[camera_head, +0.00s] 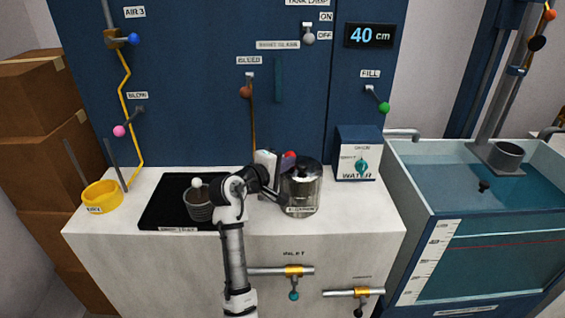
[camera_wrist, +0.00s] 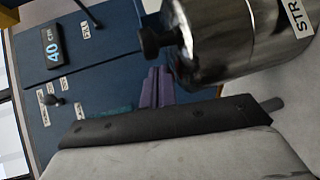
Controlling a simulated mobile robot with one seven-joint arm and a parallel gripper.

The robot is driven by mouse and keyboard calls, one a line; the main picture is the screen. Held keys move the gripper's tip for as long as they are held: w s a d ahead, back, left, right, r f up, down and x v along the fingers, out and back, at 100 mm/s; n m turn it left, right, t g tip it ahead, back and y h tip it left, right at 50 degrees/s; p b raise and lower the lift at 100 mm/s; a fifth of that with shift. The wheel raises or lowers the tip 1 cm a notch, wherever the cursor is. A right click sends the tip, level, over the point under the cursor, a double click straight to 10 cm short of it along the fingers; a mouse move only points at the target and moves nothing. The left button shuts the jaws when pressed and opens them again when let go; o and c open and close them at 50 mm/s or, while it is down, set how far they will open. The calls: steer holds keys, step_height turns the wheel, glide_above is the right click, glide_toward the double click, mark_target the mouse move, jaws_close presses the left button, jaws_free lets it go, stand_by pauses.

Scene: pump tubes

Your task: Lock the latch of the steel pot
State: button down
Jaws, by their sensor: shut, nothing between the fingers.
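The steel pot (camera_head: 303,192) stands on the white counter, shiny, with a dark knob on its lid and a label on its front. In the wrist view the pot (camera_wrist: 225,35) appears turned sideways at upper right, with its black knob (camera_wrist: 155,42) pointing left. My gripper (camera_head: 279,197) is at the pot's left side, shut and empty; its dark finger (camera_wrist: 180,120) lies just below the pot in the wrist picture. Whether it touches the pot cannot be told. A red knob (camera_head: 289,155) shows behind the pot's upper left. The latch cannot be made out clearly.
A water control box (camera_head: 357,153) stands behind right. The counter right of the pot is clear. A water tank (camera_head: 480,220) is at right.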

steer(key=shift+w+d, duration=0.2)
steer(key=shift+w, duration=0.1)
stand_by(0.5)
